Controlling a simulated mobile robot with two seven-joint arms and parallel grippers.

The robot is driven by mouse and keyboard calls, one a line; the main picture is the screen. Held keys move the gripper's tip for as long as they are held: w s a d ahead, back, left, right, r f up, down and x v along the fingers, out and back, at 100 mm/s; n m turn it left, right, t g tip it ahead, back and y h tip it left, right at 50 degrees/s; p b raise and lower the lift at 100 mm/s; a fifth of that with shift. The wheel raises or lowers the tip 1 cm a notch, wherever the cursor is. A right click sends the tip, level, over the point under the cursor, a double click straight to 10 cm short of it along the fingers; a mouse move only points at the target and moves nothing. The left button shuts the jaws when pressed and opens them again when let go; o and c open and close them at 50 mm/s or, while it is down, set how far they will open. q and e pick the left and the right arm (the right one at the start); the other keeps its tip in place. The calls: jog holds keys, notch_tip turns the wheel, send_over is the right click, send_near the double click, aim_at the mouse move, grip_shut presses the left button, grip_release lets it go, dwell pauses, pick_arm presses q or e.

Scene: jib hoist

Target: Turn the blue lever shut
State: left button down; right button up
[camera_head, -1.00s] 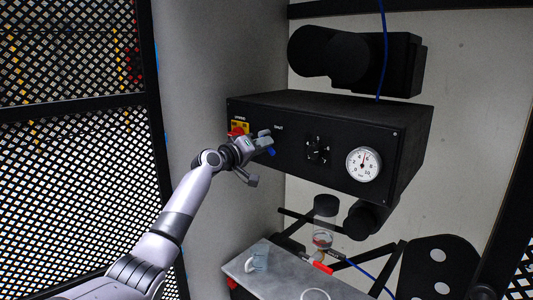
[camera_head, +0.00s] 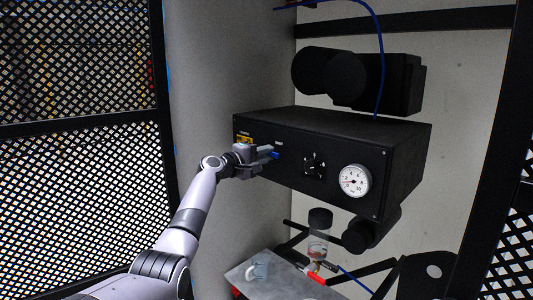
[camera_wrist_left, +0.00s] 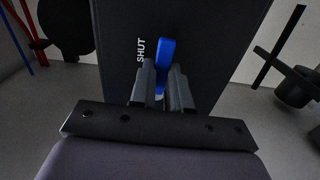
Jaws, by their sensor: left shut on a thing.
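The blue lever (camera_head: 276,154) is on the front face of the black control box (camera_head: 330,152), left of a black knob. It also shows in the left wrist view (camera_wrist_left: 165,58), beside the white word SHUT. My left gripper (camera_head: 264,153) is at the lever. In the left wrist view its fingers (camera_wrist_left: 163,92) are closed around the lever's near part, and the lever's end stands out beyond them. The fingers hide part of the lever. My right gripper is in neither view.
The box front carries a black knob (camera_head: 314,165) and a round gauge (camera_head: 354,181). A yellow plate (camera_head: 244,139) sits just above my gripper. Mesh panels stand at left.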

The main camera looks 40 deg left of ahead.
pick_arm(q)
jog(key=shift+r+n, duration=0.1)
jog(key=shift+n, duration=0.2)
jog(key=c, duration=1.1)
grip_release()
jog(key=shift+s+a, duration=0.15)
jog(key=shift+s, duration=1.65)
jog(key=shift+s+a, duration=0.15)
jog(key=shift+s, duration=1.6)
